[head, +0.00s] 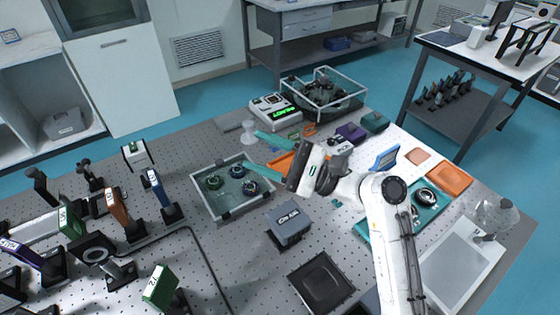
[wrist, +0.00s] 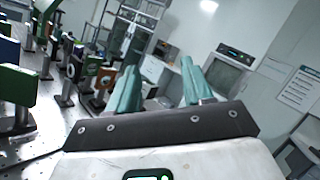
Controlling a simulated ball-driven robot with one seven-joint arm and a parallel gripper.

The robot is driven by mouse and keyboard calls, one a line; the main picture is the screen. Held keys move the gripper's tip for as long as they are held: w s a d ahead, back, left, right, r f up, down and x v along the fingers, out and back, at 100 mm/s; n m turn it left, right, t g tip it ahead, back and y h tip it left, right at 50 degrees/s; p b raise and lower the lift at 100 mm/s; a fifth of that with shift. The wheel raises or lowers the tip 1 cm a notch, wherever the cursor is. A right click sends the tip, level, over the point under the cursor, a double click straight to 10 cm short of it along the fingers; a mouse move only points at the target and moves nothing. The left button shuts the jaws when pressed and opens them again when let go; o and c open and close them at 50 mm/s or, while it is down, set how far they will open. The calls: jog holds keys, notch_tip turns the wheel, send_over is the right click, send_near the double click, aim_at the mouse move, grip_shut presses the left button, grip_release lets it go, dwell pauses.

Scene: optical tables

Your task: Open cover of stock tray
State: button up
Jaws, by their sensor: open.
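A shallow grey tray (head: 226,212) with a clear top lies on the perforated table in the head view, left of centre. Several round dark and green parts show inside it. I take it for the stock tray; its cover looks flat and down, though the clear edges are hard to make out. My gripper (head: 251,148) is above the table at the tray's upper right, its two teal fingers spread and pointing left. Nothing is between them. In the wrist view the open fingers (wrist: 158,66) point at the room, and the tray does not show.
A clear-walled box (head: 336,108) and a device with a green display (head: 275,109) stand at the back. A grey-blue box (head: 289,223) stands right of the tray. Upright optical mounts (head: 120,211) crowd the left. A black square tray (head: 321,283) lies in front.

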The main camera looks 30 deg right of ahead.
jog(key=s, duration=0.1)
jog(key=s+r, duration=0.1)
jog(key=s, duration=0.1)
jog(key=s+r, duration=0.1)
jog(key=s, duration=0.1)
jog(key=shift+s+r, duration=0.2)
dwell(0.4)
